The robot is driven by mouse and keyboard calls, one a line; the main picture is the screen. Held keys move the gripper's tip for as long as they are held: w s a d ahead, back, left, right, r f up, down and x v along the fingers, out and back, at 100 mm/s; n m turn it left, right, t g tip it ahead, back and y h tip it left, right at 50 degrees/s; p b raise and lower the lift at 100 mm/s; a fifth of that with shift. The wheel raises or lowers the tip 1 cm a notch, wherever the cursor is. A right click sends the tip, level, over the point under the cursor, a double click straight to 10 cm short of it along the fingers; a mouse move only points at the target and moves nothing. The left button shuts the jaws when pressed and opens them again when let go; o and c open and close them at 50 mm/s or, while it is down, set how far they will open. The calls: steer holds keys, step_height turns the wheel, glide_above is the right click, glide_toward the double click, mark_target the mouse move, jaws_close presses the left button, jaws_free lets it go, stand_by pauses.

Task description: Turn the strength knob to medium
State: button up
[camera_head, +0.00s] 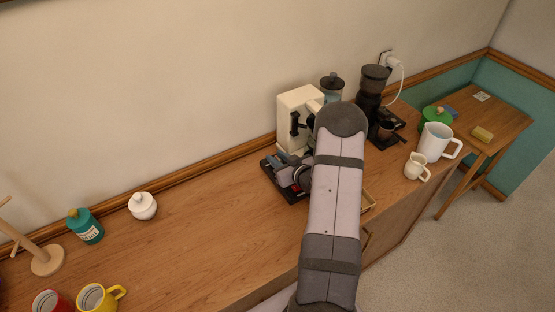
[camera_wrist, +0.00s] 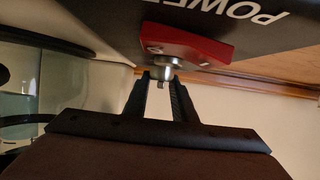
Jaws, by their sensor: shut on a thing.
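In the wrist view my gripper (camera_wrist: 163,85) points at a dark panel (camera_wrist: 115,20) with upside-down white POWER lettering. Its two narrow black fingers are closed on a small metal switch lever (camera_wrist: 164,68). The lever sticks out of a round metal collar on a red plate (camera_wrist: 195,45). A strength label or medium mark cannot be made out, so I cannot tell whether this is the strength knob.
A glass vessel (camera_wrist: 30,85) is close on the left in the wrist view. A white pitcher (camera_head: 434,143) and small jug (camera_head: 416,167) are to the right.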

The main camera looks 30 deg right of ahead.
steer(key=shift+r, duration=0.1)
steer(key=o, duration=1)
steer(key=shift+o, duration=0.2)
steer(key=shift+s+r, duration=0.1)
steer(key=shift+s, duration=0.45)
steer(key=shift+b+v, duration=1.15)
steer(key=shift+v, duration=1.95)
steer(key=shift+w+r, duration=0.1)
